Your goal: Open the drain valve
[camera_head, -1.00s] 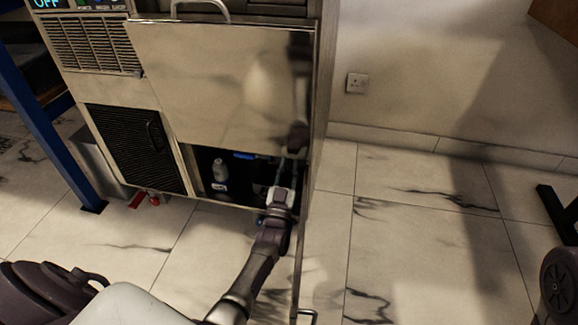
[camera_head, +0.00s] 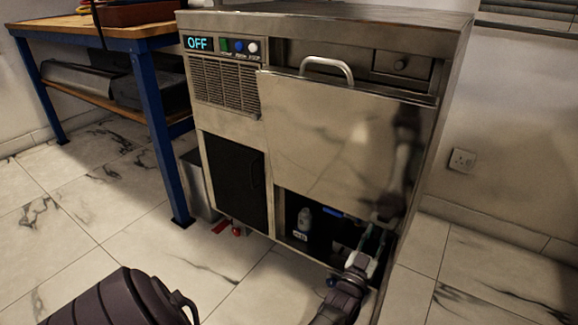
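A red lever (camera_head: 221,226) and a red round knob (camera_head: 237,231) show under the lower front edge of the steel machine (camera_head: 229,150); I cannot tell if either is the drain valve. A small blue part (camera_head: 332,281) shows low beside my wrist. What lies behind the fingers is dark and partly hidden.
A grey bottle (camera_head: 304,219) and a blue item (camera_head: 335,212) are inside the opening. The display (camera_head: 198,43) reads OFF. A blue-legged workbench (camera_head: 160,140) stands at left. A wall socket (camera_head: 461,160) is at right. The tiled floor in front is mostly clear.

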